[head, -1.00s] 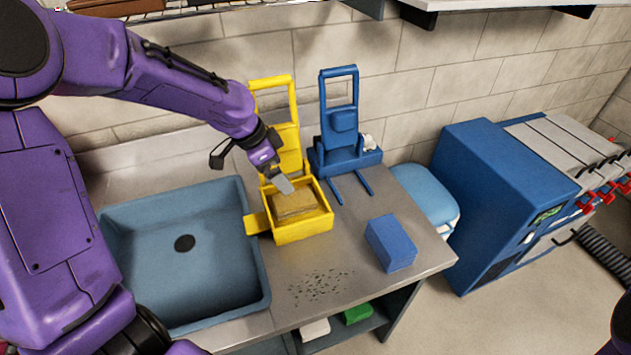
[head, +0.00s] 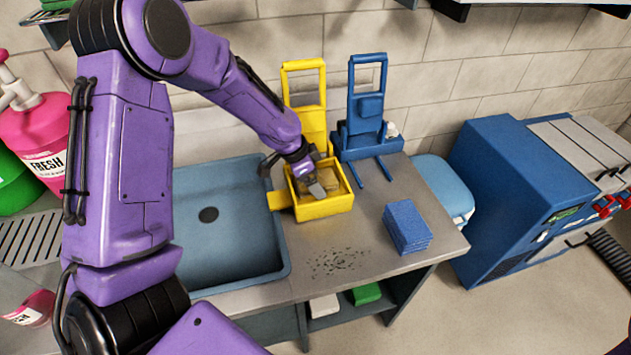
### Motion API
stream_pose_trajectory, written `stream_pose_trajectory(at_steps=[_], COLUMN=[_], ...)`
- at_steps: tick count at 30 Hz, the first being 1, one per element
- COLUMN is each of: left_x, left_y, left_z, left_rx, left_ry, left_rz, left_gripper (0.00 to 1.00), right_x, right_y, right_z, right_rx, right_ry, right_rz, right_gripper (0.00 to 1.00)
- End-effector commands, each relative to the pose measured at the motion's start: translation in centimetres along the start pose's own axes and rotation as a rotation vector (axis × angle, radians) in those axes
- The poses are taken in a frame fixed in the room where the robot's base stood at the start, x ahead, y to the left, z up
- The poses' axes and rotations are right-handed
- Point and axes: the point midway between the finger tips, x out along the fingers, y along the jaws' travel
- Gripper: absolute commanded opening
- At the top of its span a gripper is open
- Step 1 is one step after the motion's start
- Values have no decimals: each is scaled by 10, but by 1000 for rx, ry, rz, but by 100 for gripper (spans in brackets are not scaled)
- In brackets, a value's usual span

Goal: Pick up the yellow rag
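The yellow rag (head: 326,184) lies folded inside a yellow box-shaped caddy (head: 325,207) on the metal counter. The caddy has a tall yellow handle frame (head: 304,100) behind it. My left gripper (head: 316,189) reaches down into the caddy from the upper left, with its tips over or at the rag. The fingers and wrist hide part of the rag. I cannot tell whether the fingers are apart or touch it. My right gripper is not in view.
A blue sink (head: 225,250) lies left of the caddy. A stack of blue cloths (head: 406,228) lies to the right, and dark specks (head: 338,262) dot the counter front. Pink (head: 42,135) and green bottles stand far left.

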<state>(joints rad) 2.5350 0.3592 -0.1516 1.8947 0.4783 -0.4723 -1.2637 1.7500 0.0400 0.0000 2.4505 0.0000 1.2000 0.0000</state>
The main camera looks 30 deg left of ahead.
Motion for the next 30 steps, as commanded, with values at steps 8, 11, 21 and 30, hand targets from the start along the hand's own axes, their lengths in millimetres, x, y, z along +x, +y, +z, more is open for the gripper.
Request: stream_pose_trajectory(at_steps=[8,11,21,30], left_x=[0,0,-35,-96], left_y=[0,0,5,79], left_z=[0,1,-16,-50], left_rx=[-1,-1,4,3], left_ry=[0,-1,4,0], left_rz=[0,0,-4,-3], left_gripper=[37,37,37,37], right_x=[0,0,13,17], right_y=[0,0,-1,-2], right_z=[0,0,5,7], right_rx=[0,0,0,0], right_ry=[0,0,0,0], right_rz=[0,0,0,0], right_gripper=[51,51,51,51])
